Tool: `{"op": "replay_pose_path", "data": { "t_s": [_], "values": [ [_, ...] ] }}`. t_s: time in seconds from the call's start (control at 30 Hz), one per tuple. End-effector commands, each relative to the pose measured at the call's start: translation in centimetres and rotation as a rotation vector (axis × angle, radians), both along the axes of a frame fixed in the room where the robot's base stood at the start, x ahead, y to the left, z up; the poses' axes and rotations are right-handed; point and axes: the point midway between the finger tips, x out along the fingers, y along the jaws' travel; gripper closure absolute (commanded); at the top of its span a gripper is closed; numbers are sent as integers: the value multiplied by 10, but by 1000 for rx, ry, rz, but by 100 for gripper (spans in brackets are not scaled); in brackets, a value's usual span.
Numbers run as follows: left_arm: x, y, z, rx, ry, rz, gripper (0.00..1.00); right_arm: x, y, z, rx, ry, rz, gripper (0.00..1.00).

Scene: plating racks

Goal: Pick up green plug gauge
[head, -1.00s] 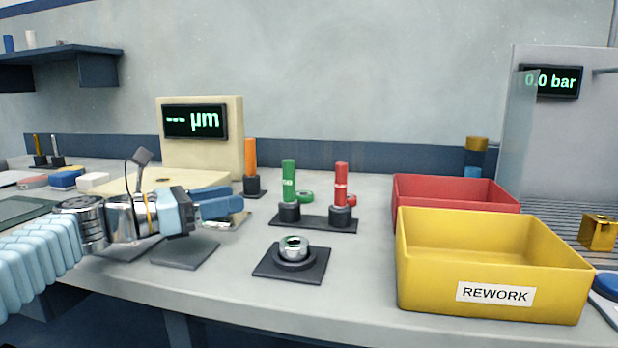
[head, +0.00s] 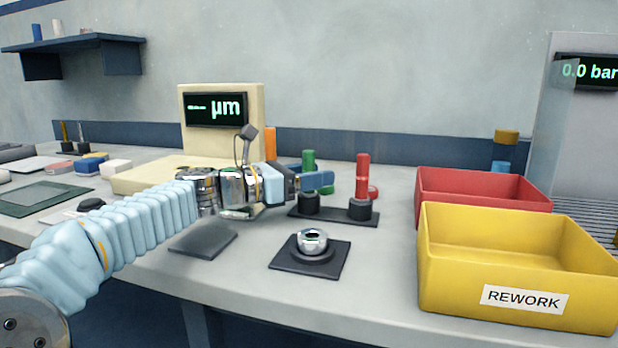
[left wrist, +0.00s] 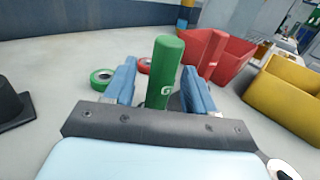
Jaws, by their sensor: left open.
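The green plug gauge (head: 308,158) stands upright in a black holder (head: 308,204) on the bench, partly hidden by my left gripper in the head view. In the left wrist view the green plug gauge (left wrist: 164,75) stands between the two blue fingers. My left gripper (head: 318,180) is open around it, and I see no clear contact. The lower end of the gauge is hidden in the left wrist view. My right gripper is not in view.
A red plug gauge (head: 362,176) stands close by on the same base (head: 335,217). A green ring (left wrist: 101,78) and a red ring (left wrist: 144,66) lie behind. A yellow REWORK bin (head: 455,267) and red bin (head: 430,190) stand right.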

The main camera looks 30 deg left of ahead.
Motion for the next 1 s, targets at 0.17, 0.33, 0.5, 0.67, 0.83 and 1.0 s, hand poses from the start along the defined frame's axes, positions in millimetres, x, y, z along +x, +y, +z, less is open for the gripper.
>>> {"op": "replay_pose_path", "data": {
  "t_s": [0.17,0.33,0.5,0.67,0.83,1.0],
  "values": [
    [12,-7,0,-1,1,1,45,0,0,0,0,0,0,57],
    [11,-7,0,-1,1,1,51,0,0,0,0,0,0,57],
    [11,-7,0,-1,1,1,77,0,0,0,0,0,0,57],
    [11,-6,0,-1,1,1,100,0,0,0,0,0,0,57],
    [11,-6,0,-1,0,1,100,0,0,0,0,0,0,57],
    [11,-7,3,-1,0,1,100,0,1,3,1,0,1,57]
  ]
}}
